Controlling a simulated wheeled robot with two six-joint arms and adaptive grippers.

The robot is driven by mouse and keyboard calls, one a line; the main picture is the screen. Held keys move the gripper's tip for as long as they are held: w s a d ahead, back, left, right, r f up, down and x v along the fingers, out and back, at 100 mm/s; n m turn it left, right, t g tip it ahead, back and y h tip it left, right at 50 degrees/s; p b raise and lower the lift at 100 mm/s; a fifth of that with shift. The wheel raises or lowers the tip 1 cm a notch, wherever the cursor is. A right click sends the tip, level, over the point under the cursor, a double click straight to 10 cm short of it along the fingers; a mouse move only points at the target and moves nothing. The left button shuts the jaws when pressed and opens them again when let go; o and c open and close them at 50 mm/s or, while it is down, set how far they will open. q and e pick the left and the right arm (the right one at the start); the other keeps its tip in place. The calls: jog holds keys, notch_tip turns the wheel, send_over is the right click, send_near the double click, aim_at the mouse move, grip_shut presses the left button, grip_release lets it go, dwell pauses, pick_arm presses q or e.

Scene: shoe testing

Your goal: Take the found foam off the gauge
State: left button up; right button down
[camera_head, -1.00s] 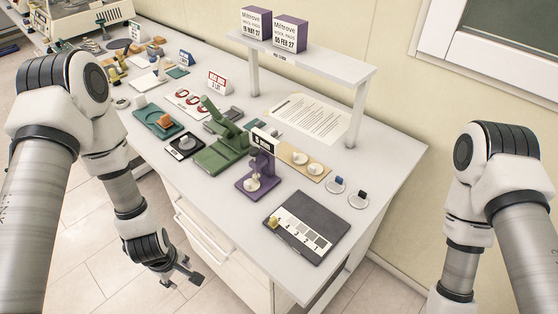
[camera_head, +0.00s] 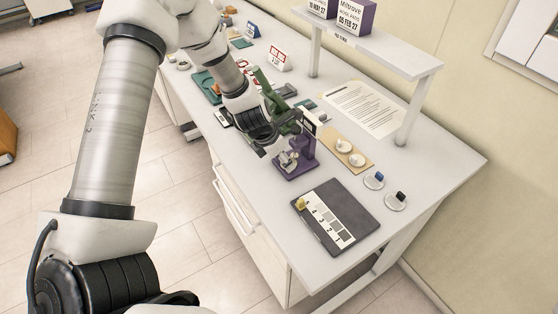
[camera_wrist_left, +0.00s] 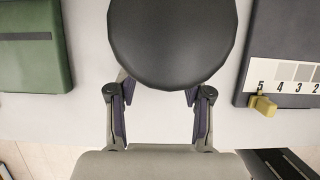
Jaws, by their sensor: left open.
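The purple gauge (camera_head: 307,152) stands on the white table, left of the dark grey board. My left gripper (camera_head: 286,160) is at the front left of the gauge, open, and partly hides it. The foam on the gauge cannot be made out clearly behind the fingers in the head view. Whether the fingers touch anything cannot be told. My right gripper is out of view.
The dark grey board (camera_head: 345,205) with a numbered strip and a yellow piece (camera_head: 300,204) lies at the right of the gauge. A green press (camera_head: 268,90) stands behind my left arm. A tan tray (camera_head: 348,153) and two small discs lie beyond. A shelf (camera_head: 370,45) overhangs the back.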

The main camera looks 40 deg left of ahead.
pick_arm(q)
jog(key=shift+f, duration=0.1)
grip_shut()
jog(key=shift+r, duration=0.2)
jog(key=shift+p, duration=0.3)
jog(key=shift+s+a+p, duration=0.3)
jog(key=shift+s+p, duration=0.1)
jog(key=shift+s, duration=0.3)
jog(key=shift+s+a+p, duration=0.3)
jog(key=shift+s+p, duration=0.15)
jog(key=shift+s, duration=0.25)
jog(key=shift+s+a+p, duration=0.3)
jog(key=shift+s+p, duration=0.1)
jog(key=shift+s, duration=0.3)
jog(key=shift+s+a, duration=0.1)
jog(key=shift+s, duration=0.15)
